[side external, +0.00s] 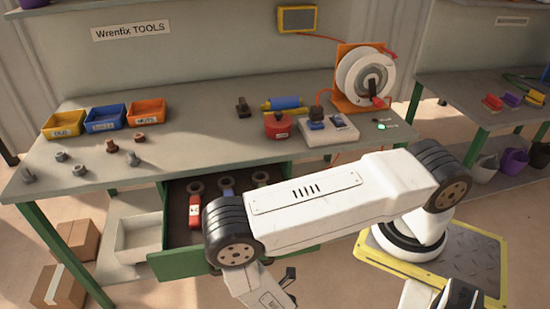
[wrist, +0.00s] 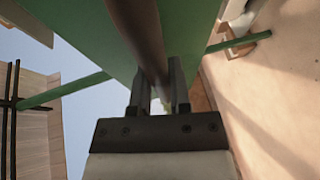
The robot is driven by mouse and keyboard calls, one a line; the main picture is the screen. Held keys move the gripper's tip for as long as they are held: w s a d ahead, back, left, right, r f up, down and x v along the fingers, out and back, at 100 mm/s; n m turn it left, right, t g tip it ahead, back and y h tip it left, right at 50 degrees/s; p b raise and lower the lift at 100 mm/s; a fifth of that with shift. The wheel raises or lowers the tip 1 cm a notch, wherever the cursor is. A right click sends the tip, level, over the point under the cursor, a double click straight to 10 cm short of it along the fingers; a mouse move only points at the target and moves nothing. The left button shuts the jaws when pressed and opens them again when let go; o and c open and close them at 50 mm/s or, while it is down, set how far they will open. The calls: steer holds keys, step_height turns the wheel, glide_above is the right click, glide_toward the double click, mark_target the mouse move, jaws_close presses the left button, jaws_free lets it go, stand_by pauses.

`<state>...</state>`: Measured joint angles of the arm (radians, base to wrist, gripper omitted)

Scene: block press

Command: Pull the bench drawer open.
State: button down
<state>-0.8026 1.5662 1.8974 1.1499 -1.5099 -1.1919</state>
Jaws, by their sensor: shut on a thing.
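The bench drawer (side external: 175,265) stands pulled out from under the bench, with its green front towards the camera and its inside showing. In the wrist view the green drawer front (wrist: 85,30) fills the upper middle. A dark bar handle (wrist: 140,35) runs along it and down between the fingers. My gripper (wrist: 158,90) is shut on this handle, one finger on each side of it. In the side view my arm hides the right part of the drawer, and the handle cannot be made out there.
The drawer holds a red tool (side external: 194,211) and several ring-shaped parts. On the bench (side external: 200,135) are small bins, loose bolts, a red container (side external: 277,127) and a cable reel (side external: 362,77). Cardboard boxes (side external: 78,238) and a white bin (side external: 138,240) stand left of the drawer.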

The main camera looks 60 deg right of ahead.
steer(key=shift+s+a, duration=1.75)
steer(key=shift+a, duration=0.05)
steer(key=c, duration=0.6)
jaws_free()
steer(key=w+a+r+m+g+y, duration=0.3)
steer(key=a+r+g+y, duration=0.1)
steer(key=a, duration=0.3)
steer(key=w+d+r+m+g+y, duration=0.25)
steer(key=w+r+m, duration=0.2)
steer(key=r, duration=0.45)
steer(key=s+d+r+m+g, duration=0.1)
steer(key=s+d+r, duration=0.1)
steer(key=d+r, duration=0.2)
steer(key=s+d+r+m+g, duration=0.2)
steer(key=d+r, duration=0.3)
steer(key=d, duration=0.3)
steer(key=s+d+r+m+g, duration=0.2)
steer(key=s+d+r, duration=0.2)
steer(key=d, duration=0.2)
steer(key=shift+s+d+r+g+h, duration=0.2)
steer(key=shift+d+r+g+h, duration=0.05)
steer(key=shift+r, duration=0.15)
